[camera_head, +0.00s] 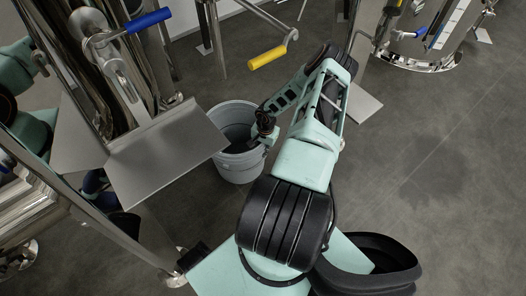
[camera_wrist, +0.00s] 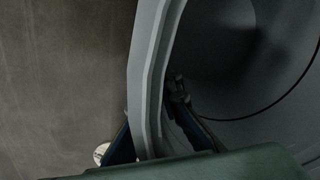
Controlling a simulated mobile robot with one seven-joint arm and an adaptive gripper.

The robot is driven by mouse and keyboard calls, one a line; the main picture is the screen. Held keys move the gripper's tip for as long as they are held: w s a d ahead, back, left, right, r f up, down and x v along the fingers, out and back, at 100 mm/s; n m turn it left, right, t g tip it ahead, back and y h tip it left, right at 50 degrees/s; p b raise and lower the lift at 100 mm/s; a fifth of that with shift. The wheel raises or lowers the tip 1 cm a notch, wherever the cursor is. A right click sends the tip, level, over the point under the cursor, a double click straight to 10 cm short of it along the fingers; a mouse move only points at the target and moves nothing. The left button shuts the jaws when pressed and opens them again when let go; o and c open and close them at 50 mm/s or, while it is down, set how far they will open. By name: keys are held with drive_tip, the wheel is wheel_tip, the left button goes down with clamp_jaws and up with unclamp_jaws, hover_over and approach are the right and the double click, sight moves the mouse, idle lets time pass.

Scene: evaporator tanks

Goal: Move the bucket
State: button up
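The grey bucket (camera_head: 240,168) stands upright on the floor near the middle of the head view, open at the top. My gripper (camera_head: 262,140) is at the right side of its rim. In the wrist view, the bucket's rim and wall (camera_wrist: 150,75) run between the two fingers of my gripper (camera_wrist: 152,115). One finger is outside the wall at the left; the other reaches inside at the right. The outer fingertip is partly hidden by the wall. I cannot tell whether both fingers press on the wall.
A steel plate (camera_head: 165,155) on the tank frame juts out close to the bucket's left. Steel tanks (camera_head: 400,35) and a yellow-handled lever (camera_head: 267,57) stand at the back. A steel foot plate (camera_head: 362,108) is right of the arm. Open floor (camera_head: 450,170) lies at the right.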

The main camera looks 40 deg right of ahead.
drive_tip(key=o, duration=0.4)
drive_tip(key=shift+o, duration=0.2)
drive_tip(key=r, duration=1.2)
drive_tip(key=shift+s+d, duration=0.1)
drive_tip(key=shift+s, duration=0.3)
